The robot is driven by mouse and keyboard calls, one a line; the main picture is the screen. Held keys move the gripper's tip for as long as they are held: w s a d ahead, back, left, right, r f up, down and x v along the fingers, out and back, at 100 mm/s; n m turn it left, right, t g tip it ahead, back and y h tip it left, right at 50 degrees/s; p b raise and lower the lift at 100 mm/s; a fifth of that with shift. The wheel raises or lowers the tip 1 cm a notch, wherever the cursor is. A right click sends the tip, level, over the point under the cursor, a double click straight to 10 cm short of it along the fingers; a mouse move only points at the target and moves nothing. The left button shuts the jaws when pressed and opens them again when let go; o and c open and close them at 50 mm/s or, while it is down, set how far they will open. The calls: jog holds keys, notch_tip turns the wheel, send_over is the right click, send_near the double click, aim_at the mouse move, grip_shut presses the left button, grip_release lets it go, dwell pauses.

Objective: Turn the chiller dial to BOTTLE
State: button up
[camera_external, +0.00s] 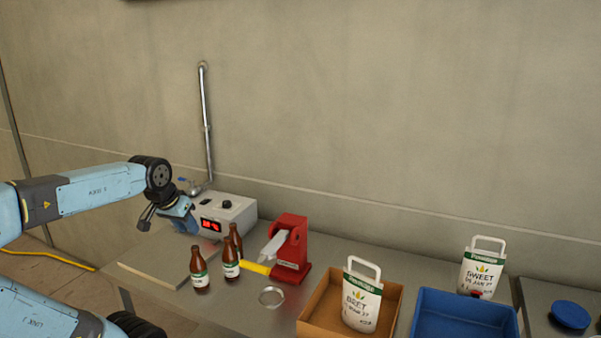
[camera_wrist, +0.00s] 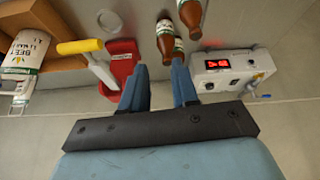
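The chiller is a white box (camera_external: 236,219) against the back wall, with a red lit display (camera_external: 210,225) on its front. A dark round dial (camera_external: 227,204) sits on its top; which setting it points to is too small to read. In the wrist view the chiller (camera_wrist: 228,72) is at the right, beyond my right finger. My gripper (camera_external: 187,226) is left of the chiller in the external view, apart from the dial. In the wrist view my gripper (camera_wrist: 159,68) has its two blue fingers spread with nothing between them.
Brown bottles (camera_external: 199,270) stand in front of the chiller. A red press (camera_external: 294,245) with a yellow handle (camera_external: 256,268) is to its right. A cardboard box (camera_external: 318,310) and blue bin (camera_external: 425,302) stand farther right.

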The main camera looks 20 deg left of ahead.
jog(key=o, duration=0.7)
jog(key=w+a+r+n, duration=0.1)
jog(key=w, duration=0.2)
jog(key=w+a+r+n+g, duration=0.1)
jog(key=w+r, duration=0.1)
jog(key=w, duration=0.2)
jog(key=w+a+r+n, duration=0.1)
jog(key=w+a+r, duration=0.1)
jog(key=w, duration=0.2)
jog(key=shift+w, duration=0.25)
jog(key=shift+c, duration=0.2)
jog(key=n+g, duration=0.4)
jog(key=n, duration=0.6)
send_over(214, 207)
notch_tip(214, 207, down, 8)
notch_tip(214, 207, down, 13)
jog(key=shift+s+d+f, duration=0.1)
jog(key=shift+s+f, duration=0.05)
jog(key=shift+c, duration=0.2)
jog(key=shift+m, duration=0.3)
jog(key=c, duration=1)
